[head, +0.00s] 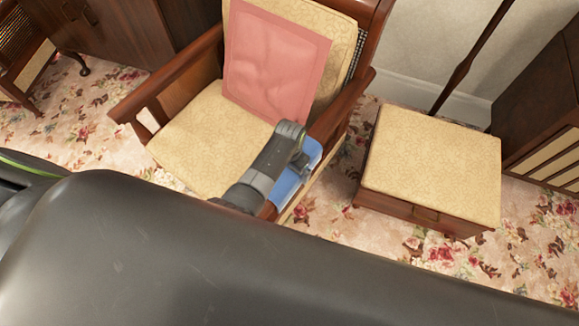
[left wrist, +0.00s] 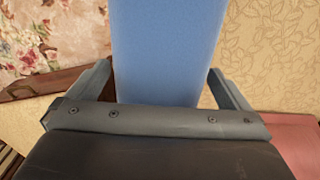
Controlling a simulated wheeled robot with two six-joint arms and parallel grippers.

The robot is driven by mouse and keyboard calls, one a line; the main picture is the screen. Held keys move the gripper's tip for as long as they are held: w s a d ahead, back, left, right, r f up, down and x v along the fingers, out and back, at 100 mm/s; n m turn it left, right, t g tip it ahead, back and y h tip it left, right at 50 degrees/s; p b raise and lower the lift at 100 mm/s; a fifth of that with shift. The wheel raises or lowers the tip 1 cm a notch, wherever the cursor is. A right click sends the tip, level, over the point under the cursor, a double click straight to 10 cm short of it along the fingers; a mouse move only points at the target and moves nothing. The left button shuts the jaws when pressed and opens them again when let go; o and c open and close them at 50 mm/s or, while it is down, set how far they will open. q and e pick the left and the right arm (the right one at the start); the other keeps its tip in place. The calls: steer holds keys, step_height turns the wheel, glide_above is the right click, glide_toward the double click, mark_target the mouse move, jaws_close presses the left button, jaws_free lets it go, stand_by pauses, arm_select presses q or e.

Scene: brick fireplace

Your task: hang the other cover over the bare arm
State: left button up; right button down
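A wooden armchair has a yellow patterned seat (head: 200,140). A blue cover (head: 311,151) lies along its right-hand arm (head: 345,97); the left-hand arm (head: 165,75) is bare wood. My left gripper (head: 300,163) is at the blue cover, over the right-hand arm. In the left wrist view, its two fingers (left wrist: 165,90) are spread wide, with the blue cover (left wrist: 165,45) filling the space between them. I cannot tell whether the fingers touch it. My arm hides the near end of the cover. My right gripper is in neither view.
A pink cover (head: 275,62) hangs on the chair back. A yellow-topped stool (head: 435,160) stands to the right, with a dark cabinet (head: 540,90) behind it. Another cabinet (head: 105,35) is at the back left. Flowered carpet (head: 345,215) separates chair and stool. My own dark arm fills the foreground.

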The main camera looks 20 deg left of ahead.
arm_select(q)
steer(key=shift+r, duration=0.35)
step_height(320, 180, up, 17)
steer(key=p, duration=0.3)
steer(key=shift+f, duration=0.15)
